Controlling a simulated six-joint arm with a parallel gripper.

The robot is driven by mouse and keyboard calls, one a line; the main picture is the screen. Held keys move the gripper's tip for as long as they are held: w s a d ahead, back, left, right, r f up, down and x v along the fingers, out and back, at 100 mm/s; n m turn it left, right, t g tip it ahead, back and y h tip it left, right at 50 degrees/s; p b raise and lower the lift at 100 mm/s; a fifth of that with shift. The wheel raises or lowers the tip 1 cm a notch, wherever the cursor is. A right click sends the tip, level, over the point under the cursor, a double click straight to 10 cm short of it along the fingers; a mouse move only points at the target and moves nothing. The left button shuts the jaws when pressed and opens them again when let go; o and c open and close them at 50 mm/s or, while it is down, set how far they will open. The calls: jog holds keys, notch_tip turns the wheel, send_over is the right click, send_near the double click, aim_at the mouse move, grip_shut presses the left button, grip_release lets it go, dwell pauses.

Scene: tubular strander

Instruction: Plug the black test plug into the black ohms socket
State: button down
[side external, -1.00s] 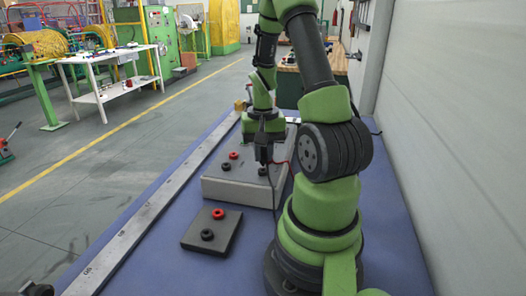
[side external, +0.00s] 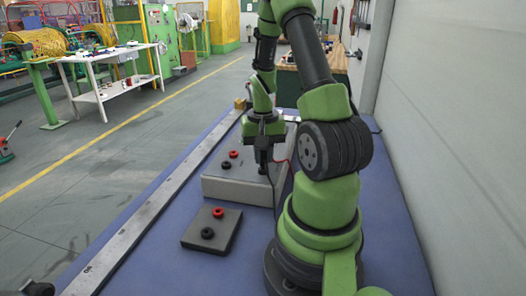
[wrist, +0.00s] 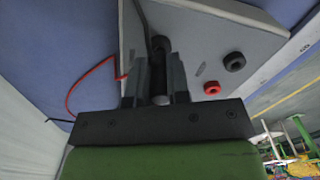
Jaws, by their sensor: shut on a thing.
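My gripper (side external: 264,165) points down over the right part of the grey box (side external: 225,190). Its two fingers (wrist: 158,82) are shut on the black test plug (wrist: 157,72), with a black cable running up from it in the wrist view. The plug's tip and whatever lies under it are hidden by the fingers, so I cannot tell whether it sits in a socket. A black socket (side external: 226,165) and a red socket (side external: 233,154) stand on the box left of my gripper. The black one (wrist: 234,62) and red one (wrist: 212,88) also show right of the fingers in the wrist view.
A dark block (side external: 192,241) with a red ring (side external: 218,212) and a black ring (side external: 207,233) lies in front of the box. A red lead (wrist: 88,75) loops beside the box. A metal rail (side external: 150,210) runs along the blue table's (side external: 130,275) left edge.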

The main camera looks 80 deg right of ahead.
jog(key=shift+f, duration=0.45)
jog(key=c, duration=1)
grip_release()
notch_tip(320, 180, up, 10)
jog(key=shift+f, duration=0.1)
jog(key=shift+w+a+r, duration=0.2)
jog(key=shift+r, duration=0.05)
jog(key=w+a+r+n+t+h, duration=0.1)
jog(key=w+a+r+n+t, duration=0.25)
jog(key=a+r, duration=0.55)
jog(key=s+a+r+n+t+y, duration=0.1)
jog(key=s+a+n+t, duration=0.1)
jog(key=a, duration=0.5)
jog(key=s+a+r+n+t+y, duration=0.1)
jog(key=s+a+n+y, duration=0.1)
jog(key=a+n, duration=0.2)
jog(key=a, duration=0.3)
jog(key=shift+a+r+t, duration=0.15)
jog(key=shift+r+t, duration=0.2)
